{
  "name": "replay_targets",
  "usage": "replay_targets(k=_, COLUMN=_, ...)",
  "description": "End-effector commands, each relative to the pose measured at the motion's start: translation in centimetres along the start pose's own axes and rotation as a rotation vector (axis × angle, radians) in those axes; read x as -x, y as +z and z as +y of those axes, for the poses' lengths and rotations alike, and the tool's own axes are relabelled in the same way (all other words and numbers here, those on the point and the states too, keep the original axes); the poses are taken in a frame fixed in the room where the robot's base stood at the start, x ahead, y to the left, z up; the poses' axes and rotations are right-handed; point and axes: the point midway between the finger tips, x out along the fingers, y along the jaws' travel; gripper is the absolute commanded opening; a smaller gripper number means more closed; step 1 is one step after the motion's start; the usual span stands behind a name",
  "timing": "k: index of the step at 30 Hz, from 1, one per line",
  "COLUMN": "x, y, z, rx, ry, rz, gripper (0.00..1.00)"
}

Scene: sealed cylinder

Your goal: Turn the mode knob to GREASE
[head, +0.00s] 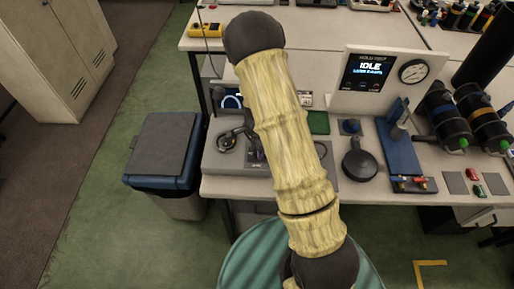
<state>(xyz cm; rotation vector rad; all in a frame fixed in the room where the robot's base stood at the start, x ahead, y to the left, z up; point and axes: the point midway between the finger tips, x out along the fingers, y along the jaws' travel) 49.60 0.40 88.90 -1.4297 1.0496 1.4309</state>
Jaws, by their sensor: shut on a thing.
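My arm crosses the middle of the head view and hides much of the bench front. Dark parts that look like my gripper (251,143) show at the left edge of the arm, low over a grey box (213,160) on the bench. The gripper is shut there, apparently on the mode knob; the arm hides the fingertips and the knob, so I cannot see the contact or the knob's pointer. A dark ring-shaped part (227,143) shows on the box just left of the gripper. The display (369,70) on the white panel behind reads IDLE, with smaller blue text below.
A round gauge (413,71) sits beside the display. A black round-headed tool (360,162), a blue stand (400,146) and black cylinders (444,116) stand to the right. A lidded bin (163,147) stands left of the bench (230,188). Green floor is open at the left.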

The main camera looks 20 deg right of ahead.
Motion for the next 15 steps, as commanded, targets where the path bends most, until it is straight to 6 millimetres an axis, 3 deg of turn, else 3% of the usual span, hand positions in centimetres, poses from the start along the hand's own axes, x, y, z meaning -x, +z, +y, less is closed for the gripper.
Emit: replay_targets(k=15, x=0.09, y=-0.02, z=-0.13, rx=-0.048, ry=-0.003, rz=0.001, gripper=0.04)
